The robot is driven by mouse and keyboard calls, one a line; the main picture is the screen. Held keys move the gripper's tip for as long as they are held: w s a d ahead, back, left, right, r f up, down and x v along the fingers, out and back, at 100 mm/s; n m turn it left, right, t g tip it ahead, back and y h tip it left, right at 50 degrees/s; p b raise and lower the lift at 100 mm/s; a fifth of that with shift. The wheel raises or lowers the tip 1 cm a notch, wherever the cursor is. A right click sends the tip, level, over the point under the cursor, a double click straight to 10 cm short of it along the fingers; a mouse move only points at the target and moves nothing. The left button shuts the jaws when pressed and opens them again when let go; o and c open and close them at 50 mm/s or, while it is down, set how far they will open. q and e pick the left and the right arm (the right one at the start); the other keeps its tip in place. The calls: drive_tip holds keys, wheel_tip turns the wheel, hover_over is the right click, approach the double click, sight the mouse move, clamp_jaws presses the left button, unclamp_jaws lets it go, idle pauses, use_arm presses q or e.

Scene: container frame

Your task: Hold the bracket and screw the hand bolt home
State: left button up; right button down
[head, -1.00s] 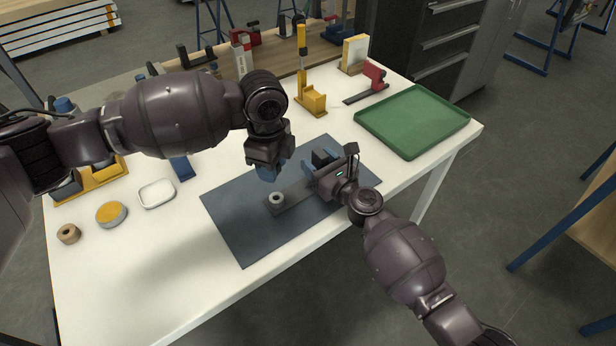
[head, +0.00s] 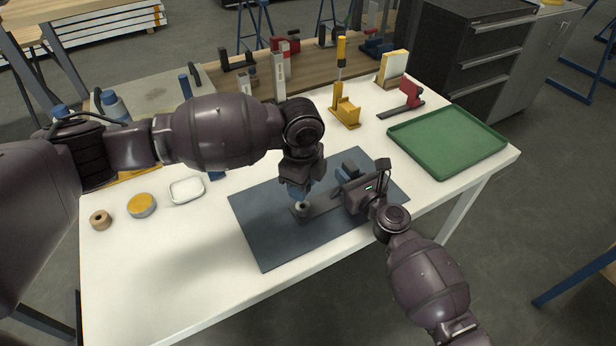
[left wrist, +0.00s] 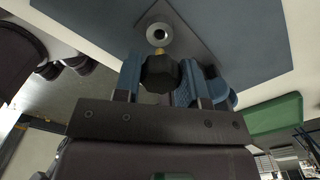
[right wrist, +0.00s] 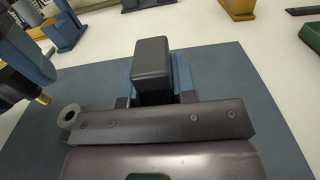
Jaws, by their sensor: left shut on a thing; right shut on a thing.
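The dark bracket (head: 322,206) lies on the blue-grey mat, with a round grey ring (head: 302,207) at its left end. My right gripper (right wrist: 153,88) is shut on the bracket's upright black block (right wrist: 152,62). My left gripper (head: 299,188) is shut on the hand bolt, whose black knob (left wrist: 160,73) sits between the blue fingers. The bolt's brass shank (right wrist: 42,99) points down, above and beside the ring (right wrist: 68,116) in the right wrist view, apart from it. In the head view, my left gripper hides most of the bolt.
The mat (head: 262,228) lies on a white table (head: 150,270). A green tray (head: 445,145) is at the right. A yellow-handled tool in a stand (head: 345,108) and a red clamp (head: 411,94) stand behind. A white dish (head: 187,190) and a round tin (head: 142,205) are at the left.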

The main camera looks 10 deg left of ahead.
use_arm(q)
drive_tip(key=shift+f, duration=0.7)
drive_tip(key=shift+f, duration=0.9)
drive_tip(key=shift+f, duration=0.6)
